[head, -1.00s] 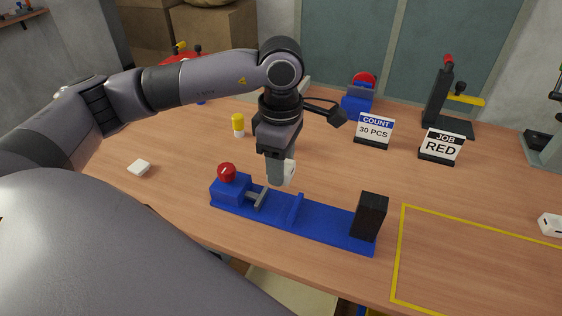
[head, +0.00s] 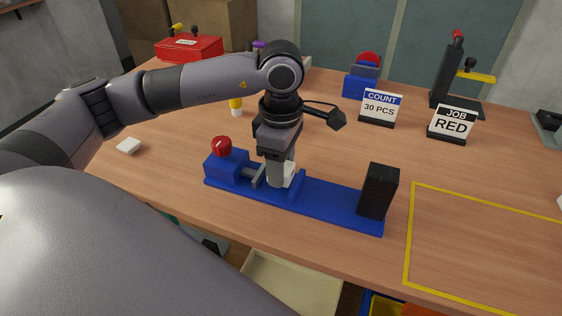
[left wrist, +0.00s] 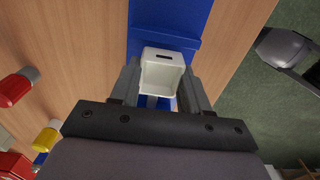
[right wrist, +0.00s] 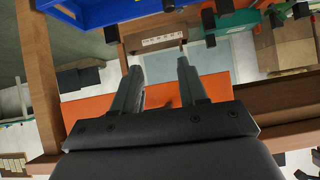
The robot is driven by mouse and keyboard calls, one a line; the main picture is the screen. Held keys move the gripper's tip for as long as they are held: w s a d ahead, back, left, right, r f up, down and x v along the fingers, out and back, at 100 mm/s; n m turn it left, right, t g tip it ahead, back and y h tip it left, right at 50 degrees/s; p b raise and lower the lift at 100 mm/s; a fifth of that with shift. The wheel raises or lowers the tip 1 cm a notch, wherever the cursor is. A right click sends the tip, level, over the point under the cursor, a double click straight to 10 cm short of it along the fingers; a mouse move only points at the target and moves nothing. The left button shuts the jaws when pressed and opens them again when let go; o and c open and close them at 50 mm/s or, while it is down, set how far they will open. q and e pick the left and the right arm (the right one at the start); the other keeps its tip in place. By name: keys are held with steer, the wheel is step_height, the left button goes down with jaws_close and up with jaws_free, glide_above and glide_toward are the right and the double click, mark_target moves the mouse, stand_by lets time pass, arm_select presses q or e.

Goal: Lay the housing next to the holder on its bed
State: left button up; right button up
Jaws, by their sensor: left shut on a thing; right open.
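The white housing (head: 290,171), a small open box with a dark slot, is between the fingers of my left gripper (head: 281,180). In the left wrist view the housing (left wrist: 163,71) sits between the two fingers, its open side partly toward the camera. The gripper is shut on it, low over the blue bed (head: 330,204), between the grey clamp piece (head: 258,177) and the upright blue plate (head: 297,187). Whether the housing touches the bed is hidden. My right gripper (right wrist: 159,70) is open and empty, away from the bed.
A red knob (head: 221,146) tops the bed's left block; a black block (head: 378,191) stands at its right end. A yellow outline (head: 409,235) marks clear table at right. COUNT (head: 379,107) and JOB (head: 451,123) signs stand behind. A white piece (head: 129,146) lies at left.

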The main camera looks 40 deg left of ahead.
arm_select(q)
steer(key=shift+f+b, duration=0.95)
steer(key=shift+f, duration=0.2)
stand_by(0.5)
steer(key=o, duration=1.1)
steer(key=shift+r, duration=0.1)
steer(key=shift+r+p, duration=1.9)
steer(key=shift+r, duration=1.05)
steer(key=shift+s+f, duration=0.1)
